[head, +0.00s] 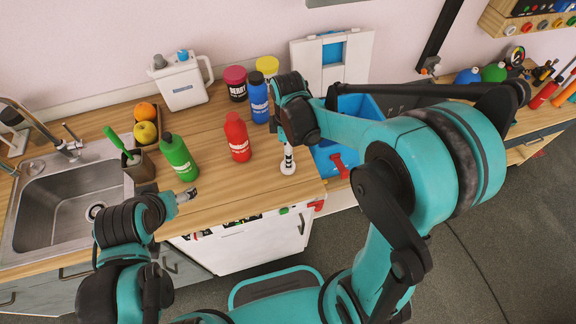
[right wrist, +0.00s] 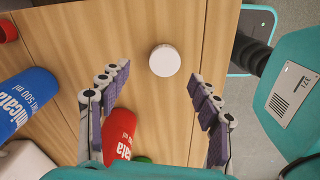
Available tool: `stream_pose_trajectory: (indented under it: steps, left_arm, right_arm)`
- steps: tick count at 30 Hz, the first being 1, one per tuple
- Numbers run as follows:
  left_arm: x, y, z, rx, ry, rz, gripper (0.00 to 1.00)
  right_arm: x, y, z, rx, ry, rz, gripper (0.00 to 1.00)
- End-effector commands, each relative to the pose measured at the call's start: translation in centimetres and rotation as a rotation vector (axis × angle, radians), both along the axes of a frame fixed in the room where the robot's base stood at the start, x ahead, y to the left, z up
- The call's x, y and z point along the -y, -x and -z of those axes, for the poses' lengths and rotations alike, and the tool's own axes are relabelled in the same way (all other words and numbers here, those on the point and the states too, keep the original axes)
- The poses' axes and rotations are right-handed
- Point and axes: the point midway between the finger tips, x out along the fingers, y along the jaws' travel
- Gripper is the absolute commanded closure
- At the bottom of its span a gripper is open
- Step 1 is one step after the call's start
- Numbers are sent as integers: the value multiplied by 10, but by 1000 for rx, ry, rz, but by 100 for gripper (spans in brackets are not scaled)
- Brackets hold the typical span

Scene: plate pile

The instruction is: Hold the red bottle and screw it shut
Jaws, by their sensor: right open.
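The red bottle (head: 239,142) stands upright on the wooden counter, left of my right gripper. In the right wrist view the red bottle (right wrist: 122,132) shows low, partly hidden by a finger. A white round piece, apparently a cap (right wrist: 165,60), lies on the counter below my right gripper. My right gripper (head: 289,152) points down and is open; in the wrist view its fingers (right wrist: 158,88) are spread, with the white cap showing just beyond their tips. My left gripper (head: 187,195) is near the counter's front edge, apart from the bottle; its jaw opening is unclear.
A green bottle (head: 178,157) stands left of the red one, and a blue bottle (head: 258,102) behind it. A blue crate (head: 358,106) is at the right.

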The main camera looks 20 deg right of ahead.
Motion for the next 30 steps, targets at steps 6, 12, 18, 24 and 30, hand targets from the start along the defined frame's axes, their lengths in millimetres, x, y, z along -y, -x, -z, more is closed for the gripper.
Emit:
stream_pose_trajectory:
  steps: [6, 12, 18, 24, 30]
  left_arm:
    - [0, 0, 12, 0, 0, 0, 23]
    - [0, 0, 21, 0, 0, 0, 23]
    - [0, 0, 21, 0, 0, 0, 23]
    - [0, 0, 21, 0, 0, 0, 23]
    - [0, 0, 21, 0, 0, 0, 23]
  right_arm:
    - [-5, 4, 25, 0, 0, -1, 37]
    - [-6, 6, 50, 0, 0, 1, 37]
    - [-6, 6, 52, 0, 0, 1, 37]
    - [-6, 6, 52, 0, 0, 0, 37]
    - [-6, 6, 52, 0, 0, 0, 73]
